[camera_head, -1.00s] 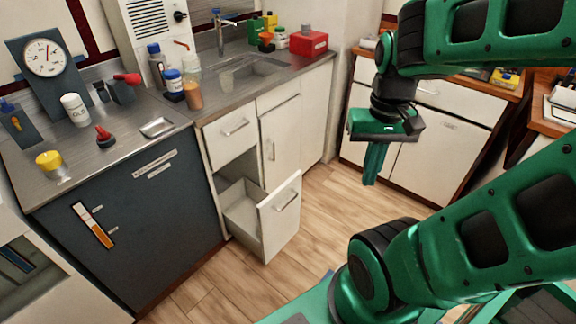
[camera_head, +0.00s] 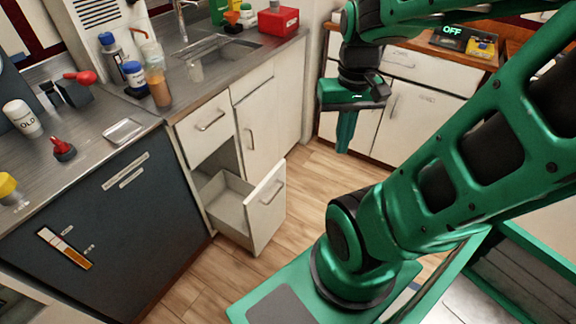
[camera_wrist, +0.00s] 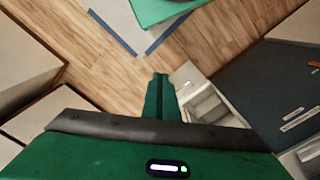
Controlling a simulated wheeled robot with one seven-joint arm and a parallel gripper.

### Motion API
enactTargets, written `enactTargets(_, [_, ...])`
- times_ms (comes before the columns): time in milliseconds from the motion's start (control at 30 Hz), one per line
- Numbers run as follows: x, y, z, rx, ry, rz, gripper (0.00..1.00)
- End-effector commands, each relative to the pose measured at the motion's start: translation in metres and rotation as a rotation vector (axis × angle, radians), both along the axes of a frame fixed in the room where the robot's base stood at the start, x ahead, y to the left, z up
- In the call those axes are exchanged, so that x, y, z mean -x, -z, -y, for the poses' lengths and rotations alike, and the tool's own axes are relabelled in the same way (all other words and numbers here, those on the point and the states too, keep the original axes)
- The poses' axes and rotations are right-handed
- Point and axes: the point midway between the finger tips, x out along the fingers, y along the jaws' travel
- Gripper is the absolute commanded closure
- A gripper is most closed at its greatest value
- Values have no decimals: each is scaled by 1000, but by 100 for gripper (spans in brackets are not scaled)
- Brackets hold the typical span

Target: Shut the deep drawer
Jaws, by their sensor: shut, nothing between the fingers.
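The deep drawer (camera_head: 268,208) is pulled out, low in the white cabinet under the sink counter. Its inside looks empty, and its front panel with a bar handle (camera_head: 273,193) faces right. In the wrist view the open drawer (camera_wrist: 206,108) is just right of the fingers. My gripper (camera_head: 344,150) points down above the wooden floor, to the right of the drawer front and apart from it. Its two green fingers are together with nothing between them, as the wrist view (camera_wrist: 159,78) also shows.
A shut shallow drawer (camera_head: 205,136) is above the deep one, and a shut cupboard door (camera_head: 257,133) is beside it. A dark cabinet (camera_head: 100,240) stands at left. White cabinets (camera_head: 405,110) stand behind my gripper. Free wooden floor (camera_head: 320,180) lies between.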

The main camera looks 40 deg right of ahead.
Motion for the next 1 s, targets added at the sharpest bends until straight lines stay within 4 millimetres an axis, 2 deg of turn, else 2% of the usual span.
enactTargets(267, [-52,58,30,-39,2,11,100])
enactTargets(400, [-75,94,43,-86,14,42,100])
enactTargets(667, [-109,163,63,-206,82,141,100])
enactTargets(1000, [-146,245,83,-382,280,353,100])
